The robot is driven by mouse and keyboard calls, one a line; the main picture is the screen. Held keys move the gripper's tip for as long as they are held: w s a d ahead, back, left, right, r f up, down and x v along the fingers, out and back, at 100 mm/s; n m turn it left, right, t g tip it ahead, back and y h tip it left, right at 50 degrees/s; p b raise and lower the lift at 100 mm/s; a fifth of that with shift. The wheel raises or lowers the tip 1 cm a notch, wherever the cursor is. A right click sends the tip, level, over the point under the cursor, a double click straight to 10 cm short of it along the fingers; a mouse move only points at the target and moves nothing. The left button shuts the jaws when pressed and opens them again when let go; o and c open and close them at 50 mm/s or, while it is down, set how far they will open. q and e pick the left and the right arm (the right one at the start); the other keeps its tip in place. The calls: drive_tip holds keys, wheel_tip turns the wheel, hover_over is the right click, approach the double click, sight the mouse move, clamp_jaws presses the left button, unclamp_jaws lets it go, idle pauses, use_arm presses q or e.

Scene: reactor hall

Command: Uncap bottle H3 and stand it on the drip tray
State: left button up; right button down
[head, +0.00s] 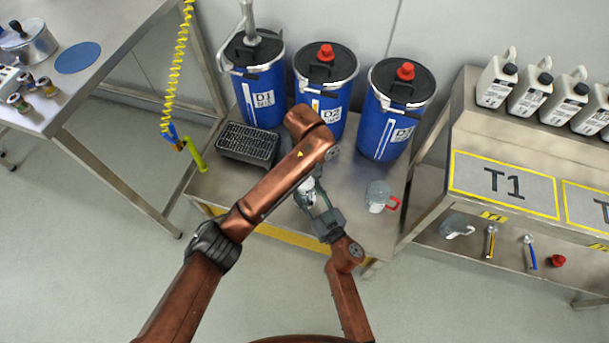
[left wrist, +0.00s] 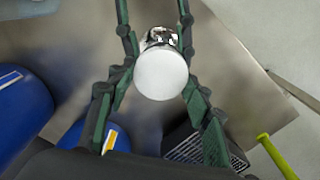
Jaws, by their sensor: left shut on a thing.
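My left gripper (head: 308,193) is shut on a small pale thing (left wrist: 160,75) over the low steel bench. It looks like a bottle with a round white end and a shiny part beyond it; no label shows, so I cannot tell if it is H3 or capped. The black slotted drip tray (head: 247,144) lies at the bench's left, left of my left gripper. The tray also shows in the left wrist view (left wrist: 184,150). My right gripper (head: 328,226) is close in front of the left one; its fingers are too small and hidden to judge.
Blue drums D1 (head: 258,92), D2 (head: 323,105) and a third (head: 385,135) stand along the back. A clear jug (head: 377,197) with a red handle sits on the right. White containers (head: 497,80) line a shelf above the T1 panel (head: 500,184).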

use_arm(q)
drive_tip(key=n, duration=0.4)
drive_tip(key=shift+a+f, duration=0.1)
drive_tip(key=n, duration=0.2)
drive_tip(key=shift+s+n, duration=0.1)
drive_tip(key=shift+n, duration=0.3)
drive_tip(key=shift+r, duration=1.05)
drive_tip(key=shift+r, duration=0.15)
